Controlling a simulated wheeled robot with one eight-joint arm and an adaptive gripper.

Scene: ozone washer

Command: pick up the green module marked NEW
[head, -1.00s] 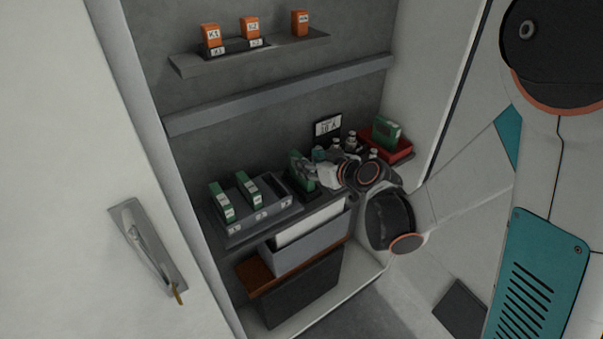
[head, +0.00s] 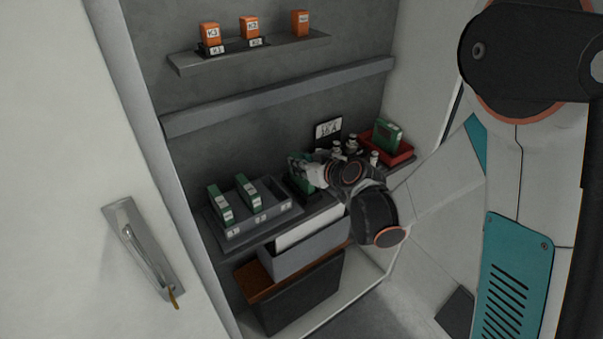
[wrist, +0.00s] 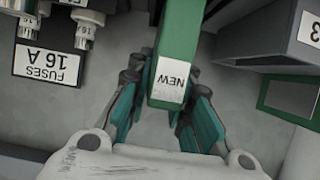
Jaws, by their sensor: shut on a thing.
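The green module marked NEW (wrist: 179,45) is between the two fingers of my gripper (wrist: 170,100) in the wrist view, its white label facing the camera. My gripper is shut on it. In the head view the green module (head: 297,170) stands at the middle of the lower shelf, partly hidden by my gripper (head: 312,176). Whether its base touches the shelf or a holder under it cannot be told.
A grey rack (head: 262,218) with two green modules stands left of my gripper. To the right are several fuses, a FUSES 16 A sign (wrist: 47,64) and a red bin (head: 399,157) holding another green module. Orange modules stand on the upper shelf (head: 290,47).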

